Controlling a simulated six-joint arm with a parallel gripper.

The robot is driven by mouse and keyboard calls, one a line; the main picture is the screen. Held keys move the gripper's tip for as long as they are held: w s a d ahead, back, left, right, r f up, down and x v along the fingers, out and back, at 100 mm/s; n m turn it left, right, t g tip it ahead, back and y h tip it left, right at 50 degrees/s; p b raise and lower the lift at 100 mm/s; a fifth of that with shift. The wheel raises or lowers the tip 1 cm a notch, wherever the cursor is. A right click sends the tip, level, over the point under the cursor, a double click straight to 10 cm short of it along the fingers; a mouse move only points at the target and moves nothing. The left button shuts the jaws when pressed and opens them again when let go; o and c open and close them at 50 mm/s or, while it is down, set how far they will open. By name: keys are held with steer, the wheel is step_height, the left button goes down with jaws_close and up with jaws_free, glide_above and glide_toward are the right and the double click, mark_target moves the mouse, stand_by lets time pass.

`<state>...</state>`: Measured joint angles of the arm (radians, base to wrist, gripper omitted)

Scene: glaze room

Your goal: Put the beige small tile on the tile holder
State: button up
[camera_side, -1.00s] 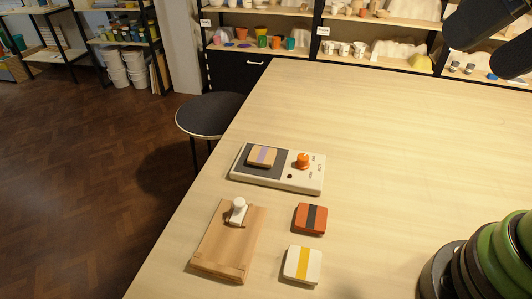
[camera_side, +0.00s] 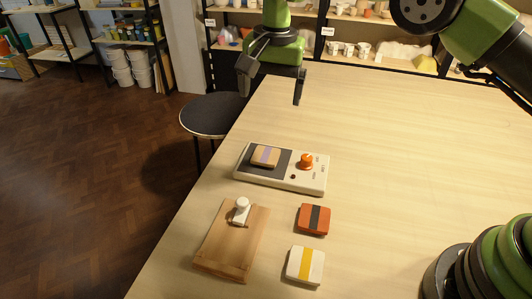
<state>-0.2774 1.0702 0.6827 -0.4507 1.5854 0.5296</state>
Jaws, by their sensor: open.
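My gripper (camera_side: 272,87) is open and empty. It hangs in the air, higher in the picture than the beige tile, with its two dark fingers spread apart.
An orange tile with a dark stripe (camera_side: 304,217) and a white tile with a yellow stripe (camera_side: 293,264) lie right of the wooden board. The table (camera_side: 390,150) is clear to the right. A round stool (camera_side: 208,115) stands beyond its left edge.

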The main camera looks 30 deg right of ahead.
glide_above(266, 155)
steer(key=shift+m+g, duration=0.3)
steer(key=f, duration=0.9)
steer(key=shift+s+a, duration=0.1)
steer(key=shift+a, duration=0.1)
steer(key=f, duration=0.6)
steer(key=shift+d+f, duration=0.15)
steer(key=shift+d, duration=0.1)
steer(key=c, duration=1.1)
steer(key=shift+r, duration=0.2)
